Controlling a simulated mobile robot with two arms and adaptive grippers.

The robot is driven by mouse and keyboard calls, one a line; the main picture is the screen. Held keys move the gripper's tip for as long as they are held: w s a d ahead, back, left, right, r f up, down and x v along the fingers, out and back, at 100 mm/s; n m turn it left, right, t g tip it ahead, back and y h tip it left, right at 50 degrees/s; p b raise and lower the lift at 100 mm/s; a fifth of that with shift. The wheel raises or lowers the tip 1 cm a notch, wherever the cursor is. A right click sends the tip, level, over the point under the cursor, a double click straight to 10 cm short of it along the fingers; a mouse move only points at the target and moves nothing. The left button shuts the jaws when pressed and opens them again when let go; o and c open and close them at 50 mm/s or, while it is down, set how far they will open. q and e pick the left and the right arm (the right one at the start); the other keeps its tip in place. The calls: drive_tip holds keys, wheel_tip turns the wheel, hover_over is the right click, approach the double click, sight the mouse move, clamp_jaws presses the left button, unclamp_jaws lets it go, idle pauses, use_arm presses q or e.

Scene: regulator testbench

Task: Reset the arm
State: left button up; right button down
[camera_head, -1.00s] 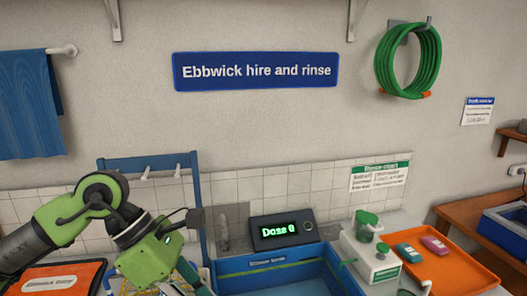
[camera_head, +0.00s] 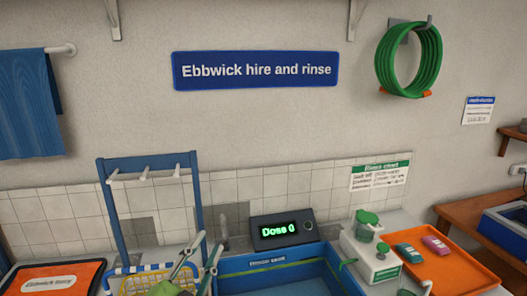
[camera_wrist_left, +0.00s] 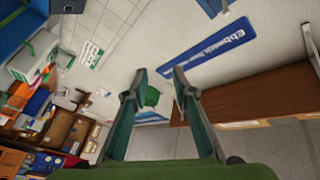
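My left gripper (camera_head: 207,246) is low in the head view, in front of the sink area and beside the yellow basket (camera_head: 143,284). Its green body is cut off by the bottom edge and its two grey fingers point up, apart. In the left wrist view my left gripper (camera_wrist_left: 160,76) is open, with nothing between the fingertips. The wrist view is tilted, with the blue sign (camera_wrist_left: 222,42) beyond the fingers. My right gripper is in neither view.
A blue rack (camera_head: 106,205) stands behind the basket. The blue sink (camera_head: 285,284) lies to the right, below the "Dose 0" display (camera_head: 281,230). An orange tray (camera_head: 462,272) with two small packs and a white dispenser (camera_head: 366,257) stand further right. An orange mat (camera_head: 85,277) lies left.

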use_arm(q)
drive_tip(key=s+a+f+n+g+y, duration=0.2)
drive_tip(key=s+a+f+n+g, duration=0.3)
drive_tip(key=f, duration=0.6)
drive_tip(key=s+a+f+n+g+y, duration=0.2)
drive_tip(key=s+f+g+y, duration=0.3)
drive_tip(key=f, duration=0.7)
drive_tip(key=s+a+f+n+g+h, duration=0.1)
drive_tip(key=s+f+g, duration=0.3)
drive_tip(key=s, duration=0.5)
drive_tip(key=s+a+f+n+g+h, duration=0.1)
drive_tip(key=s+f+n+g, duration=0.1)
drive_tip(key=s+f, duration=0.6)
wheel_tip(320, 180, down, 23)
drive_tip(key=s, duration=0.2)
drive_tip(key=s+a+f+g+b, duration=0.1)
drive_tip(key=s+a+f+g, duration=0.1)
drive_tip(key=s+f, duration=1.5)
drive_tip(key=shift+s+a+f+m+b, duration=0.3)
drive_tip(key=shift+s+f+m, duration=0.1)
drive_tip(key=shift+f, duration=0.35)
